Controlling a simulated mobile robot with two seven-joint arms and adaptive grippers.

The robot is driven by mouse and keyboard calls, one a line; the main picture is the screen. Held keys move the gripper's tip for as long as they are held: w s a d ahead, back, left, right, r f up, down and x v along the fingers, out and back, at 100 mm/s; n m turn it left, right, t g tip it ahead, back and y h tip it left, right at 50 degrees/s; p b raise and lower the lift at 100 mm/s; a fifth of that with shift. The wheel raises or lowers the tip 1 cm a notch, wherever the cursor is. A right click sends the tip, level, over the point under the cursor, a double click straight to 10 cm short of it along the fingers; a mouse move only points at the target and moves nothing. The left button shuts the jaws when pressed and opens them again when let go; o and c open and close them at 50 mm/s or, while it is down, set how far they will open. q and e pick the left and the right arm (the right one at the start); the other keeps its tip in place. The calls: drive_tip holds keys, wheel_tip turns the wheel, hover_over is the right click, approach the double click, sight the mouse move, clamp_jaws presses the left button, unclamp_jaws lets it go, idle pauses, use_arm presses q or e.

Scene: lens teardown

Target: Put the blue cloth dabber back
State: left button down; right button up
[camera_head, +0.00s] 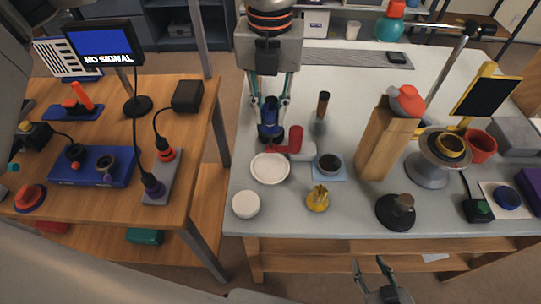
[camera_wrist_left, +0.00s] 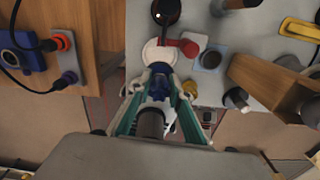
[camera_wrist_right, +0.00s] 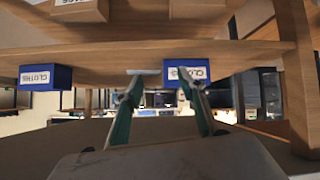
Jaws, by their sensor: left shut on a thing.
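My left gripper (camera_head: 269,118) is shut on the blue cloth dabber (camera_head: 269,107), held upright over the back left of the light table. In the left wrist view the dabber's blue part (camera_wrist_left: 161,82) shows between the fingertips, and the fingers hide some of it. A round white dish (camera_head: 270,168) and a red cylinder (camera_head: 296,139) lie just in front of it; I cannot tell whether the dabber touches the table. My right gripper (camera_head: 378,277) is open and empty in front of the table; its parted fingers (camera_wrist_right: 162,100) show in the right wrist view.
A dark-handled tool (camera_head: 322,105) stands right of my left gripper. A wooden block (camera_head: 380,143), a dark cup (camera_head: 329,164), a yellow item (camera_head: 318,199) and a white round lid (camera_head: 246,204) crowd the table. Blue boxes labelled cloths (camera_wrist_right: 46,77) hang near my right gripper.

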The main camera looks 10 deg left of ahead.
use_arm(q)
wheel_tip(320, 180, down, 10)
drive_tip(key=shift+r+b, duration=0.1)
drive_tip(key=shift+b, duration=0.35)
wheel_tip(320, 180, down, 4)
drive_tip(key=shift+f+b, duration=0.2)
drive_tip(key=shift+b, duration=0.1)
drive_tip(key=c, duration=1.8)
unclamp_jaws()
drive_tip(key=shift+f, duration=0.15)
drive_tip(key=shift+c, duration=0.2)
wheel_tip(320, 180, up, 12)
drive_tip(key=shift+f+p, duration=0.1)
drive_tip(key=shift+p, duration=0.6)
drive_tip(key=shift+r, duration=0.3)
